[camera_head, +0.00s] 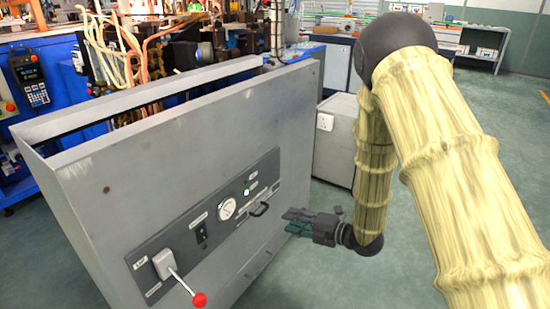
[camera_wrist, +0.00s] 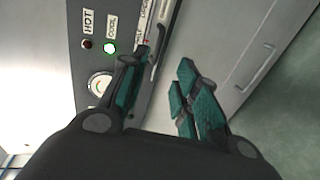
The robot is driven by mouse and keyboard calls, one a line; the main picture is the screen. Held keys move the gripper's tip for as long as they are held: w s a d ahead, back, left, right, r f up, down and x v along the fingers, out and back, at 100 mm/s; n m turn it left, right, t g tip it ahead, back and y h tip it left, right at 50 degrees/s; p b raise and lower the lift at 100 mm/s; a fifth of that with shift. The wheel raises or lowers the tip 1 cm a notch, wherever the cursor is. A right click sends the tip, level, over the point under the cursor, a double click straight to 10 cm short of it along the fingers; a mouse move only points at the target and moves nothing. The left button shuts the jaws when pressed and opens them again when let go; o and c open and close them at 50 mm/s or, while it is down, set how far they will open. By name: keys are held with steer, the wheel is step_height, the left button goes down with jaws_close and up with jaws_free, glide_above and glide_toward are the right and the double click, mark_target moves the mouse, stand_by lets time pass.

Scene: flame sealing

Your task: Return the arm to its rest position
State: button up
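My arm (camera_head: 440,150) comes in from the right in a yellowish sleeve and bends down at a dark joint. My gripper (camera_head: 292,222) points left at the grey cabinet front (camera_head: 200,140), near its lower right part. In the wrist view, the two teal-padded fingers of my gripper (camera_wrist: 165,88) stand apart with nothing between them. A black handle (camera_head: 260,209) on the dark control panel lies just left of the fingers in the head view. Behind the fingers, the handle also shows in the wrist view (camera_wrist: 158,52). I cannot tell whether a finger touches it.
The panel has a red-knobbed lever (camera_head: 199,299), a round gauge (camera_head: 227,209) and a lit green lamp (camera_head: 246,192). A grey box (camera_head: 337,135) stands behind my arm. Blue machinery (camera_head: 40,85) is at the back left. Green floor (camera_head: 500,130) is clear at the right.

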steer(key=s+d+f+m+g+h, duration=0.1)
steer(key=s+d+f+m+h, duration=0.25)
steer(key=s+f+m, duration=0.6)
steer(key=s+d+f+m+g+h, duration=0.1)
steer(key=s+d+f+m+h, duration=0.35)
steer(key=f, duration=0.75)
steer(key=s+d+f+m+g+h, duration=0.1)
steer(key=s+f+m+g, duration=0.3)
steer(key=s, duration=0.6)
steer(key=s+d+f+m+g+h, duration=0.1)
steer(key=s+m+h, duration=0.1)
steer(key=s+m, duration=0.55)
steer(key=s+d+f+m+g+h, duration=0.1)
steer(key=s+d+f+m+g, duration=0.15)
steer(key=s, duration=0.85)
step_height(320, 180, up, 37)
steer(key=a+p, duration=0.1)
steer(key=p, duration=3.6)
steer(key=shift+w+m, duration=0.15)
steer(key=shift+m, duration=0.15)
